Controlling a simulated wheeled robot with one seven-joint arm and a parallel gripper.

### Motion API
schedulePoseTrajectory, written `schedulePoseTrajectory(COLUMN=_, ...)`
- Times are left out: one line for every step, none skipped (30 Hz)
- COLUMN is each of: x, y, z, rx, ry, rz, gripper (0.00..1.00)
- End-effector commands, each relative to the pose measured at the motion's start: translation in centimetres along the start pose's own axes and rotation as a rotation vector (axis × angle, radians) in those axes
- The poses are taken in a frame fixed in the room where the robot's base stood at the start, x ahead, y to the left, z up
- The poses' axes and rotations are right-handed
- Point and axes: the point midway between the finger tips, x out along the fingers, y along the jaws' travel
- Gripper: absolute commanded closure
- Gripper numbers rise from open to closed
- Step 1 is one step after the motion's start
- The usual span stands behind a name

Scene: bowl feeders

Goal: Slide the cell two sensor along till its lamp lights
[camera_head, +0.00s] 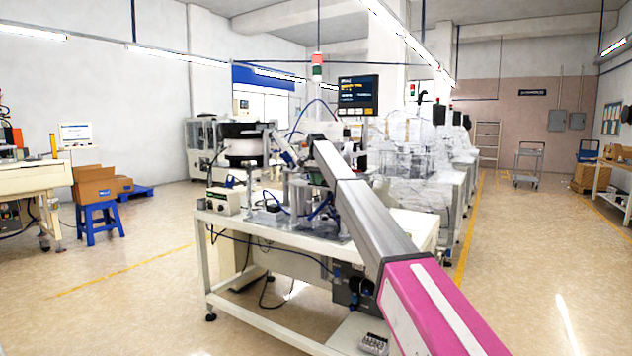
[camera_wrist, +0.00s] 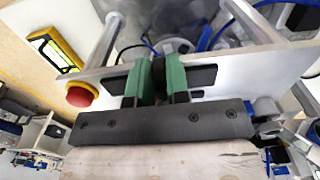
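In the wrist view my gripper (camera_wrist: 160,82) shows two green fingers a small gap apart, over a pale plate of the machine. Something dark lies between or just behind the fingers; I cannot tell whether it is the sensor or whether it is gripped. No lit sensor lamp can be made out. In the camera_head view my arm reaches over the feeder bench (camera_head: 262,228), and my gripper is hidden among the machinery. The sensor cannot be picked out there. A dark bowl feeder (camera_head: 240,130) stands at the bench's left back.
In the wrist view a red button (camera_wrist: 82,94) and a yellow-edged panel (camera_wrist: 52,46) are at left, with metal posts and blue tubes around. A monitor (camera_head: 357,94) stands above the bench. A blue stool (camera_head: 99,222) is at left.

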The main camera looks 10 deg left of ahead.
Motion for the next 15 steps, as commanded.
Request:
schedulePoseTrajectory(x=0.0, y=0.0, z=0.0, rx=0.000, ry=0.000, rz=0.000, gripper=1.00)
schedulePoseTrajectory(x=0.0, y=0.0, z=0.0, rx=0.000, ry=0.000, rz=0.000, gripper=1.00)
schedulePoseTrajectory(x=0.0, y=0.0, z=0.0, rx=0.000, ry=0.000, rz=0.000, gripper=1.00)
schedulePoseTrajectory(x=0.0, y=0.0, z=0.0, rx=0.000, ry=0.000, rz=0.000, gripper=1.00)
schedulePoseTrajectory(x=0.0, y=0.0, z=0.0, rx=0.000, ry=0.000, rz=0.000, gripper=1.00)
schedulePoseTrajectory(x=0.0, y=0.1, z=0.0, rx=0.000, ry=0.000, rz=0.000, gripper=1.00)
schedulePoseTrajectory(x=0.0, y=0.3, z=0.0, rx=0.000, ry=0.000, rz=0.000, gripper=1.00)
schedulePoseTrajectory(x=0.0, y=0.6, z=0.1, rx=0.001, ry=0.000, rz=0.000, gripper=1.00)
schedulePoseTrajectory(x=0.0, y=1.1, z=0.1, rx=0.001, ry=0.000, rz=0.000, gripper=1.00)
schedulePoseTrajectory(x=0.0, y=1.6, z=0.1, rx=0.001, ry=0.000, rz=0.000, gripper=1.00)
schedulePoseTrajectory(x=0.0, y=2.0, z=0.1, rx=0.002, ry=0.000, rz=0.000, gripper=1.00)
schedulePoseTrajectory(x=0.0, y=2.5, z=0.2, rx=0.001, ry=0.000, rz=0.000, gripper=1.00)
schedulePoseTrajectory(x=0.0, y=2.8, z=0.1, rx=0.001, ry=0.000, rz=0.000, gripper=1.00)
schedulePoseTrajectory(x=0.0, y=2.9, z=0.1, rx=0.001, ry=0.000, rz=0.000, gripper=1.00)
schedulePoseTrajectory(x=0.0, y=2.9, z=0.1, rx=0.000, ry=0.000, rz=0.000, gripper=1.00)
